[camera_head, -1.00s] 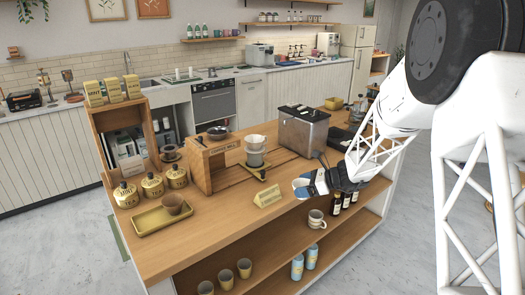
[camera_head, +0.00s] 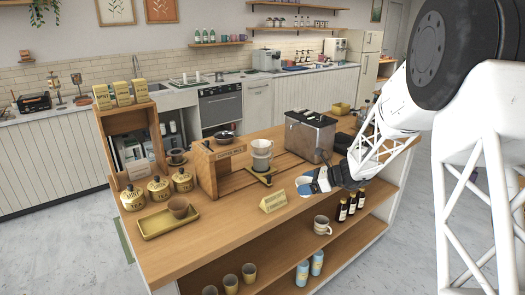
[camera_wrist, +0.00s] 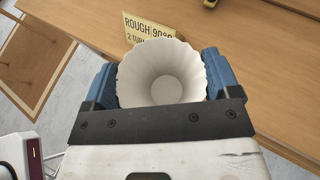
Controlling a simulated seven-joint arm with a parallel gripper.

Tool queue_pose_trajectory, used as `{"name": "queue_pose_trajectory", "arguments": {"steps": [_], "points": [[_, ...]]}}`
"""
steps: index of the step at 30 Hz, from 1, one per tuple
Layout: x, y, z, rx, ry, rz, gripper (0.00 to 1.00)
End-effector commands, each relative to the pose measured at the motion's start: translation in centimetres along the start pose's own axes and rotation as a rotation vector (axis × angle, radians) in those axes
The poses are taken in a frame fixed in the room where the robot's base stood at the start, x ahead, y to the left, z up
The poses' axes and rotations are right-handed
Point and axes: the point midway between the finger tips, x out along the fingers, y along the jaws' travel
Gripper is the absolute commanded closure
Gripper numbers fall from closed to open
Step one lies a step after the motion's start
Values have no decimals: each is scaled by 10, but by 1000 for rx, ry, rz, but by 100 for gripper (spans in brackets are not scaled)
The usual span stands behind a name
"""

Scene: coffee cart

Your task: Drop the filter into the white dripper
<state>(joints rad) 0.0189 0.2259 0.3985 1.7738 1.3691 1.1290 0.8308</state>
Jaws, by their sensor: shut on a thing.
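The filter (camera_wrist: 163,85) is a white fluted paper cup. My gripper (camera_wrist: 160,85) is shut on it, with a blue finger on each side, in the wrist view. In the head view the filter (camera_head: 304,186) shows at the tip of my gripper (camera_head: 318,182), above the counter's front edge. The filter is apart from the dripper. The dripper is not visible in the wrist view.
A yellow sign (camera_head: 273,201) stands on the counter just left of my gripper; it also shows in the wrist view (camera_wrist: 150,28). A metal box (camera_head: 309,135) stands behind. A yellow tray (camera_head: 168,220) with a brown cup is at left. Mugs and bottles occupy the shelf below.

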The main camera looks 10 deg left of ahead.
Motion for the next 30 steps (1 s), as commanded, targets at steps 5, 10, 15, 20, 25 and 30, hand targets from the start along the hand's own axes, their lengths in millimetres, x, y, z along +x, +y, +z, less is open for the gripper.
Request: {"name": "queue_pose_trajectory", "arguments": {"steps": [5, 10, 15, 20, 25, 30], "points": [[12, -31, 28, -5, 3, 2, 39], [27, -64, 58, -4, 5, 4, 39], [42, -94, 92, -5, 6, 6, 39], [58, -121, 124, -5, 7, 6, 39], [75, -146, 159, -5, 6, 4, 39], [92, -168, 195, -5, 4, 2, 39]]}}
